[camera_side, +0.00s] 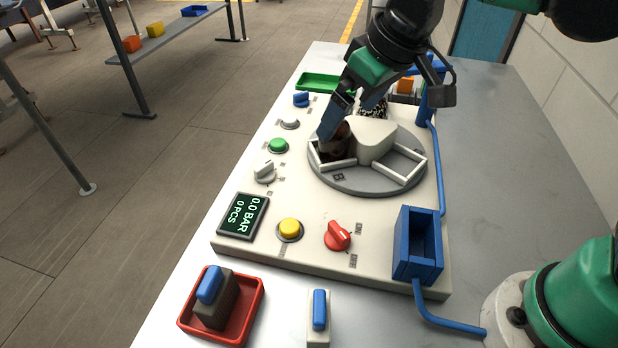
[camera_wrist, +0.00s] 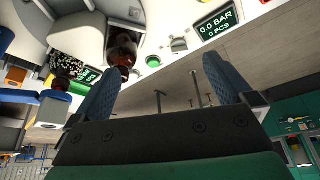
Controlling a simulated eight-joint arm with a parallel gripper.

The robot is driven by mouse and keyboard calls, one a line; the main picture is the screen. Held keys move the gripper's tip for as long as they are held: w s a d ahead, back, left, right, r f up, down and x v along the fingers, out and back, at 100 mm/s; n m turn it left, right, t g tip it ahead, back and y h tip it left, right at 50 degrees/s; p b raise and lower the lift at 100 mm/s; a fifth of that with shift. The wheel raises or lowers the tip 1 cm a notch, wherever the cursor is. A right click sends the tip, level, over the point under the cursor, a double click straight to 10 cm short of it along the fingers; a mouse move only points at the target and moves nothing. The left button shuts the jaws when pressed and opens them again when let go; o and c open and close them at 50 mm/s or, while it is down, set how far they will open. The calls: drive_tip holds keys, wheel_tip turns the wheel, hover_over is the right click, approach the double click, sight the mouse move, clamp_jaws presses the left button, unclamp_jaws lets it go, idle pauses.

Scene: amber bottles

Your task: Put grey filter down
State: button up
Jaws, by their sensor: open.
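The grey filter (camera_side: 213,310), a dark grey block with a blue handle on top, stands in the red tray (camera_side: 252,311) at the front left in the side view. My gripper (camera_side: 335,118) is far from it, over the turntable (camera_side: 372,184). An amber bottle (camera_side: 338,142) stands on the turntable's left side, close to my fingertips. In the wrist view my gripper (camera_wrist: 165,88) has its blue fingers wide apart with nothing between them. The amber bottle (camera_wrist: 122,48) shows beside the left finger there. The grey filter is not visible in the wrist view.
A white block with a blue handle (camera_side: 319,318) stands right of the red tray. A blue open-topped holder (camera_side: 418,246) is on the panel's front right corner. Buttons, knobs and a display (camera_side: 242,216) line the panel.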

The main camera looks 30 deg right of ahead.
drive_tip(key=s+d+f+m+t+h, duration=0.1)
drive_tip(key=s+d+f+m+t, duration=0.1)
drive_tip(key=d, duration=0.8)
wheel_tip(320, 180, down, 2)
drive_tip(key=shift+s+f+m+t, duration=0.2)
drive_tip(key=shift+s+m+t, duration=0.2)
drive_tip(key=shift+s+m, duration=0.3)
